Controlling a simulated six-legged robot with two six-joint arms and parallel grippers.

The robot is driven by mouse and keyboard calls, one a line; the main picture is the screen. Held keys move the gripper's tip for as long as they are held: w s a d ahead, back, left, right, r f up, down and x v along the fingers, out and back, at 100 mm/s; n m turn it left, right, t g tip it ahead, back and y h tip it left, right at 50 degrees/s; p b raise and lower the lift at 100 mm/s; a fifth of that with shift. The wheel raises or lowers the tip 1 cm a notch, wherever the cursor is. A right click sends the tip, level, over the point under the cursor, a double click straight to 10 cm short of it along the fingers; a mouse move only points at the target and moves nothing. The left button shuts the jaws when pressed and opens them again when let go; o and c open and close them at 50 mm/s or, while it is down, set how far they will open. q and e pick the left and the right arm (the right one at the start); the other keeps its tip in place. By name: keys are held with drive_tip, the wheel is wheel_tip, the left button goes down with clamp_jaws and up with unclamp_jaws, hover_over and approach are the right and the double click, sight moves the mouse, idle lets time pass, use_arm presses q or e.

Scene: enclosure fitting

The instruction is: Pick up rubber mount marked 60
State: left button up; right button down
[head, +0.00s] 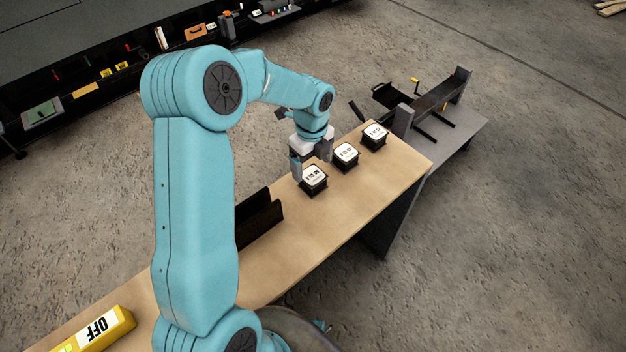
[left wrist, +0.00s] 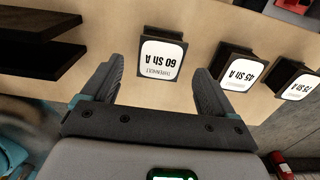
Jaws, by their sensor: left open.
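Three black rubber mounts with white labels stand in a row on the wooden bench. The mount marked 60 Sh A (left wrist: 162,58) is the nearest one in the head view (head: 314,179), close to the dark channel. The mount marked 45 Sh A (left wrist: 241,72) is the middle one (head: 346,154). The mount marked 75 Sh A (left wrist: 297,86) is farthest (head: 375,135). My left gripper (head: 311,163) is open beside the 60 mount. In the left wrist view its fingertips (left wrist: 157,67) point toward that mount, which lies between their lines, ungripped. My right gripper is not in view.
A dark channel-shaped part (head: 259,222) lies on the bench (head: 340,215) left of the mounts. A yellow block marked OFF (head: 97,330) is at the bench's near end. A grey stand with a dark fixture (head: 432,100) adjoins the far end.

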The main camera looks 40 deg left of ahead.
sight(313, 176)
use_arm(q)
drive_tip(key=shift+s+f, duration=0.1)
drive_tip(key=shift+f, duration=0.25)
wheel_tip(313, 176, down, 4)
drive_tip(key=shift+d, duration=0.15)
drive_tip(key=shift+f, duration=0.35)
drive_tip(key=shift+c, duration=0.3)
